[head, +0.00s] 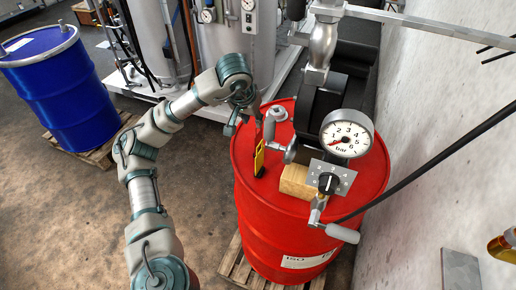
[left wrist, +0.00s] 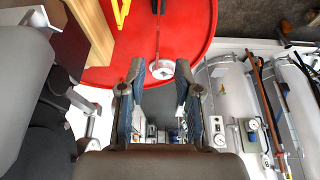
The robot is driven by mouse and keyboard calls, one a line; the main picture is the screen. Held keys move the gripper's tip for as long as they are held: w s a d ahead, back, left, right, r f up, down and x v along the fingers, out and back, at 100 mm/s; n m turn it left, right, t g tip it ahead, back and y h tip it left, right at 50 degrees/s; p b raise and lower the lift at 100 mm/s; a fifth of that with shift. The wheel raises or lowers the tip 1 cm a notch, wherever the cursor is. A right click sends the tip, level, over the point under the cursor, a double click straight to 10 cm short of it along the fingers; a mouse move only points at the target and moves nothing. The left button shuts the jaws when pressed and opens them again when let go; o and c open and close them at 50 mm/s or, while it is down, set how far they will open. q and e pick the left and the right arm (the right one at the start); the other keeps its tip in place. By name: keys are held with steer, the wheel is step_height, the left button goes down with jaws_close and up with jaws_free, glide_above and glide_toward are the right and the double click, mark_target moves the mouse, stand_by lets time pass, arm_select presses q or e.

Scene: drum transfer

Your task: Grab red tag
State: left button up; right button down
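My left gripper (head: 244,115) hangs over the left rear rim of the red drum (head: 262,235). In the left wrist view its two fingers (left wrist: 159,72) are apart with nothing gripped between them. A thin rod with a pale round end (left wrist: 161,69) shows between the fingertips in that view; I cannot tell how far beyond them it is. A yellow upright piece (head: 259,158) stands on the drum lid just below the gripper, and yellow also shows in the wrist view (left wrist: 121,12). I cannot clearly make out a red tag against the red drum.
A pressure gauge (head: 347,133), a switch plate (head: 330,178) and a wooden block (head: 297,181) crowd the drum top. A wall (head: 440,130) is close on the right. A blue drum (head: 62,88) stands on a pallet at left. The floor between is open.

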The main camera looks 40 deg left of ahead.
mark_target(256, 128)
arm_select(q)
steer(key=x, duration=0.5)
steer(key=shift+d, duration=0.2)
steer(key=x, duration=0.4)
steer(key=shift+w+a+f, duration=0.15)
steer(key=shift+a, duration=0.05)
steer(key=shift+d, duration=0.1)
jaws_close()
